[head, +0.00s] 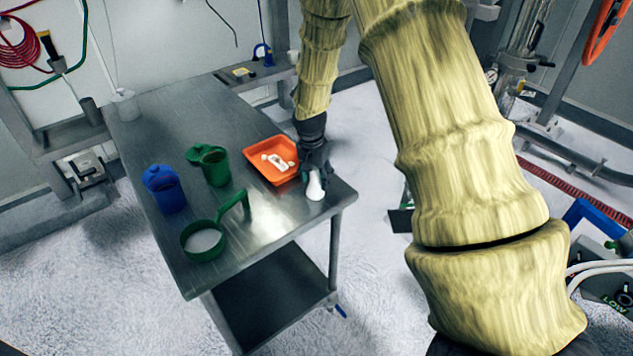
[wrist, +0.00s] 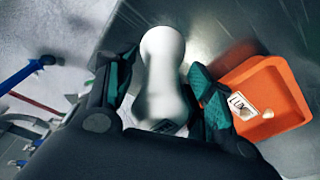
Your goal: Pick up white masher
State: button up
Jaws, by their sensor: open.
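The white masher (head: 315,187) stands on the metal table near its right front corner. In the wrist view the white masher (wrist: 163,75) lies between the two fingers, with its lower end partly hidden by the gripper body. My gripper (head: 316,172) is at the masher from above, its fingers open on either side of it. In the wrist view my gripper (wrist: 160,85) shows teal pads, with a small gap visible at the right finger; contact on the left is hard to tell.
An orange tray (head: 257,171) with white pieces sits just left of my gripper. A green pitcher (head: 213,168), a blue jug (head: 163,190) and a green sifter (head: 203,241) with white powder stand further left.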

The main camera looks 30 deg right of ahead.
grip_shut()
jog(key=shift+r, duration=0.15)
jog(key=shift+r+b, duration=0.45)
jog(key=shift+w+r+b, duration=0.1)
jog(key=shift+r+b, duration=0.45)
jog(key=shift+r, duration=0.4)
jog(key=s+a+r+b, duration=0.2)
jog(key=s+a+b, duration=0.2)
jog(key=s+a, duration=0.5)
jog(key=a, duration=0.4)
jog(key=shift+b, duration=0.4)
